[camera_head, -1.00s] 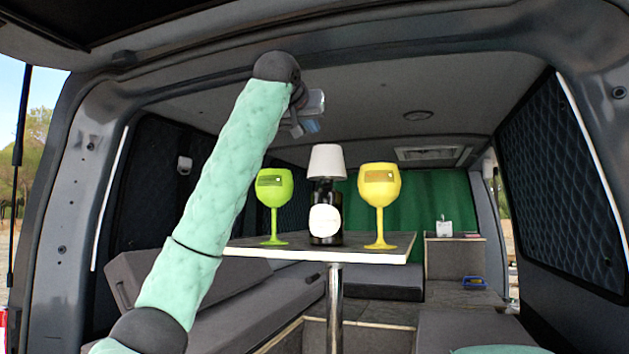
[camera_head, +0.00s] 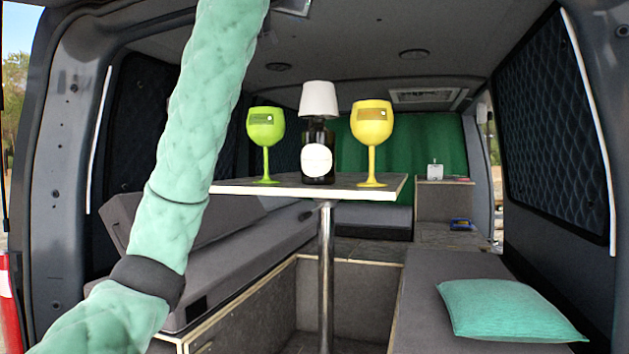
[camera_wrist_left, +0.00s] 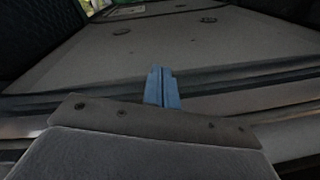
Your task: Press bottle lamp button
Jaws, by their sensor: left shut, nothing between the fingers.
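The bottle lamp (camera_head: 318,137) stands upright on the table, a dark bottle with a round white label under a white shade. No button can be made out on it. The table (camera_head: 390,185) is a pale-edged top on one metal post. My left arm rises on the left of the head view and leaves at the top, so its gripper is almost wholly cut off there. In the left wrist view my left gripper (camera_wrist_left: 161,88) shows as blue fingers shut together with nothing between them. It is above the lamp's level, facing the van's ceiling. My right gripper is not in view.
A green glass (camera_head: 265,128) stands left of the lamp and a yellow glass (camera_head: 371,125) right of it, both close. Grey benches flank the table. A mint cushion (camera_head: 510,310) lies on the right bench. The van's ceiling (camera_head: 400,30) spans overhead.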

